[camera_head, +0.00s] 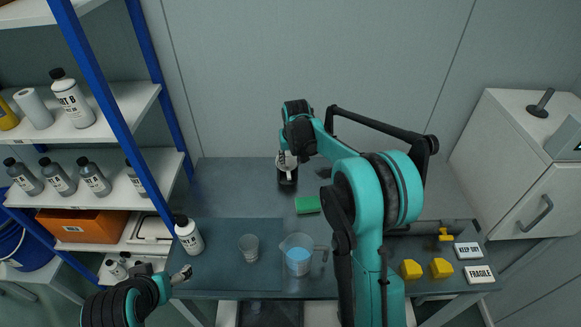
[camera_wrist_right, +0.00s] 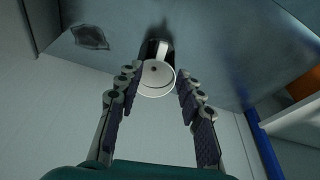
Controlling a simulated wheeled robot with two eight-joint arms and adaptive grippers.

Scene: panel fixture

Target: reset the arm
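My right arm, teal and black, reaches over the table from the right. Its gripper (camera_head: 287,158) is at the back of the table, at a dark container with a white top (camera_head: 287,175). In the right wrist view the right gripper (camera_wrist_right: 158,74) has its fingers spread, with the container's round white top (camera_wrist_right: 157,90) between or just beyond the tips. Gaps show on both sides, and contact cannot be made out. My left gripper (camera_head: 184,273) is low at the left front, near the table's edge. Its finger opening is too small to judge.
On the table are a white bottle (camera_head: 189,238), a clear cup (camera_head: 249,248), a jug of blue liquid (camera_head: 298,256), a green sponge (camera_head: 307,205) and yellow blocks (camera_head: 441,268). A blue-framed shelf (camera_head: 108,100) stands left, a white cabinet (camera_head: 515,160) right.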

